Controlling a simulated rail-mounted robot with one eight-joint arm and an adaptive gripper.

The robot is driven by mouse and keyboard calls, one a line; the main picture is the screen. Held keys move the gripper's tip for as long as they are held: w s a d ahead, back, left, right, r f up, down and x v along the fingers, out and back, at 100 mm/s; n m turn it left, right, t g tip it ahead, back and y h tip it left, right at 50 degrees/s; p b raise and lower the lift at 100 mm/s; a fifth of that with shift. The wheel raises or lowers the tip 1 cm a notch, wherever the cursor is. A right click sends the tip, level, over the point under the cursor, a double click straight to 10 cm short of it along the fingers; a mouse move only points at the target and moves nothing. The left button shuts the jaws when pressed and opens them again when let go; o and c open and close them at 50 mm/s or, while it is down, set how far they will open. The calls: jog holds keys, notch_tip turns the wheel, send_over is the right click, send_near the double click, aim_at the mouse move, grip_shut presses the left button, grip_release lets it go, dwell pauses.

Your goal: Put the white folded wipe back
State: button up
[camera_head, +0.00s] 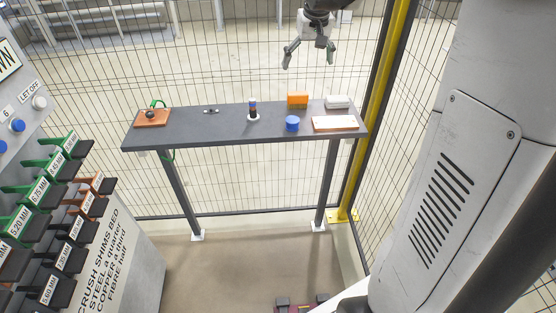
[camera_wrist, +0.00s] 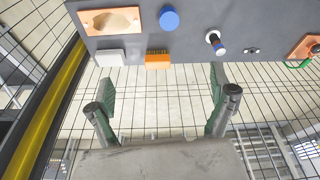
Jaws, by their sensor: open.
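The white folded wipe (camera_head: 337,101) lies at the back right corner of the dark grey table (camera_head: 205,126). In the wrist view the wipe (camera_wrist: 110,57) is a pale block at the table edge nearest my gripper. My gripper (camera_head: 308,58) hangs above and behind the table's back edge, apart from the wipe. Its two green-padded fingers are spread wide with nothing between them; they also show in the wrist view (camera_wrist: 160,95). An orange-rimmed tray (camera_head: 317,124) with a pale inside lies in front of the wipe.
An orange block (camera_head: 297,100) stands left of the wipe, a blue round item (camera_head: 292,123) before it. A mesh fence and yellow post (camera_head: 374,100) stand close by. A labelled shim rack (camera_head: 60,200) is at left.

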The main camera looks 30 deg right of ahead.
jog(key=s+a+f+n+t, duration=0.1)
jog(key=s+a+f+t, duration=0.1)
jog(key=s+a, duration=0.9)
jog(key=s+a+f+n+t+y, duration=0.1)
jog(key=s+a+f+t, duration=0.1)
jog(key=s+a, duration=1)
jog(key=s+f, duration=0.1)
jog(key=s, duration=0.2)
jog(key=shift+s+f+n, duration=0.2)
jog(key=shift+n, duration=0.2)
jog(key=shift+a, duration=0.1)
notch_tip(320, 180, down, 5)
jog(key=b, duration=0.5)
jog(key=shift+f, duration=0.2)
